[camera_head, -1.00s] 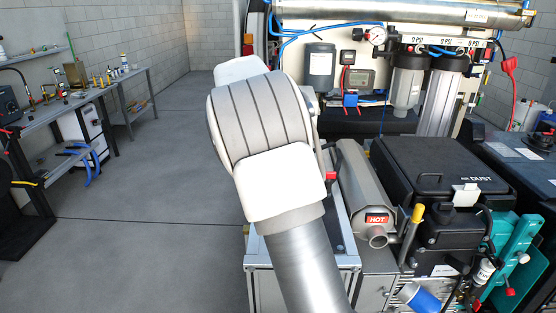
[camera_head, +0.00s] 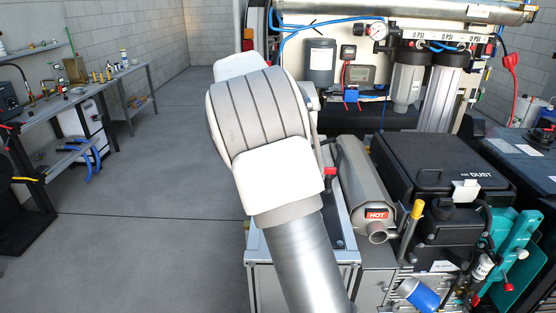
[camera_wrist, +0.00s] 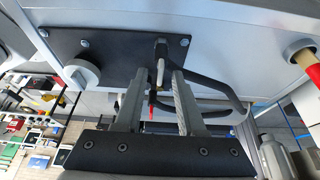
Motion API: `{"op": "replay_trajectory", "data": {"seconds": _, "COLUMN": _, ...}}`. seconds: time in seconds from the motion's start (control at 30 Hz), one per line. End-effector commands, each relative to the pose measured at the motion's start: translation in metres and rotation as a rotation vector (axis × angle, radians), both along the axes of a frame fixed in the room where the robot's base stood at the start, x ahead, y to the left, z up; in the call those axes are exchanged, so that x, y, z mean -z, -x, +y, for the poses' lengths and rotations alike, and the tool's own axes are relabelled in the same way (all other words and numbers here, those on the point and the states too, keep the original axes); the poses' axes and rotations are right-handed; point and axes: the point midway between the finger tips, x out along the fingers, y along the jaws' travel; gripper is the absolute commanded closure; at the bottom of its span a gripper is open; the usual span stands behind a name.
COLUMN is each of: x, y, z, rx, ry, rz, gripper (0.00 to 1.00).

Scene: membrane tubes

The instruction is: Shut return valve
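In the wrist view, a small valve-like fitting (camera_wrist: 160,50) with a short light-coloured stem sits on a black plate. I cannot tell for certain that it is the return valve. My gripper (camera_wrist: 157,76) is open, with its two fingers on either side of the stem and a visible gap to each. A thin red-tipped piece (camera_wrist: 151,112) shows between the fingers. A round grey knob (camera_wrist: 82,73) is on the same plate, left of the fingers. In the head view my arm hides the gripper and this plate.
A dark looped handle (camera_wrist: 232,88) lies close to the right finger. A red-tipped rod in a round port (camera_wrist: 310,66) is farther right. In the head view, a muffler marked HOT (camera_head: 362,190) and a black case (camera_head: 440,165) stand right of my arm. The floor at left is clear.

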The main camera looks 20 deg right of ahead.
Motion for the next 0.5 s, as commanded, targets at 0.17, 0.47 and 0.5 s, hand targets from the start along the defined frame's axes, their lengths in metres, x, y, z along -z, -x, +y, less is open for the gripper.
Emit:
{"op": "replay_trajectory", "data": {"seconds": 0.17, "x": -0.005, "y": -0.001, "z": 0.002, "rx": -0.001, "ry": 0.001, "rz": -0.002, "gripper": 0.61}}
{"op": "replay_trajectory", "data": {"seconds": 0.47, "x": -0.05, "y": -0.009, "z": 0.019, "rx": -0.002, "ry": 0.001, "rz": -0.003, "gripper": 0.61}}
{"op": "replay_trajectory", "data": {"seconds": 0.5, "x": -0.057, "y": -0.01, "z": 0.021, "rx": -0.002, "ry": 0.001, "rz": -0.003, "gripper": 0.61}}
